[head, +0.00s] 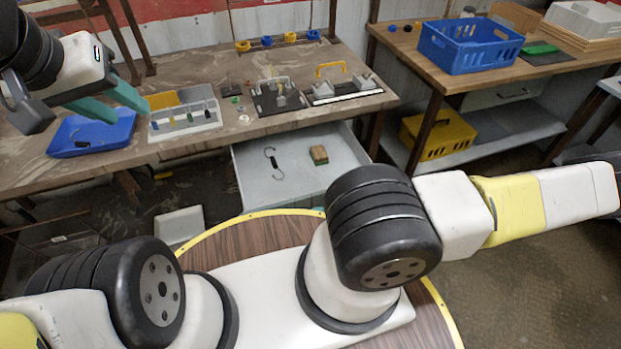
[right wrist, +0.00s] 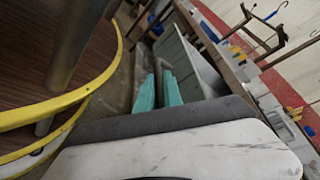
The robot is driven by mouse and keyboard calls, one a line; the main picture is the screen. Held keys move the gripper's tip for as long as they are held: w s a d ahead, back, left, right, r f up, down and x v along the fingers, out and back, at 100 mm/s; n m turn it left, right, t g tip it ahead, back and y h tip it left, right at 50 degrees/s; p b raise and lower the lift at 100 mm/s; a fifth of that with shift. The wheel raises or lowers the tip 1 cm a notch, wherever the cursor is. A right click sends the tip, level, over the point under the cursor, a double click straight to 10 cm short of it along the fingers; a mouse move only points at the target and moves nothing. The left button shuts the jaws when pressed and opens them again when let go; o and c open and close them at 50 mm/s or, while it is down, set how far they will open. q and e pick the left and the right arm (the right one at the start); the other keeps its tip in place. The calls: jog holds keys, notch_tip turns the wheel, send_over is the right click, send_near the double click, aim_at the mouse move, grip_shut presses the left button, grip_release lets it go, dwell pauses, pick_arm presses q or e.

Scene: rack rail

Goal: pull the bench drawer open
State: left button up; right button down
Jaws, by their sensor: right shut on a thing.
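The bench drawer (head: 285,192) stands open under the bench, its pale grey inside showing in the head view; my right arm covers part of its near side. In the right wrist view its grey-green front (right wrist: 180,62) is close to my right gripper (right wrist: 158,92). The teal fingers are shut on a dark bar, the drawer handle (right wrist: 158,74). The head view does not show this gripper. My left gripper (head: 118,102) is open and empty above the left part of the bench, over a blue tray.
A hooked tool (head: 272,162) and a small brown block (head: 318,154) lie in the drawer. The bench (head: 235,125) bears the blue tray (head: 92,133), a rack (head: 185,122) and fixtures. A second table (head: 410,45) at right holds a blue crate (head: 470,48).

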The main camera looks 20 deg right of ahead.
jog(key=c, duration=1.8)
grip_release()
jog(key=shift+o, duration=0.2)
jog(key=shift+d, duration=0.15)
jog(key=v, duration=0.7)
jog(key=shift+d, duration=0.3)
jog(key=shift+s, duration=0.1)
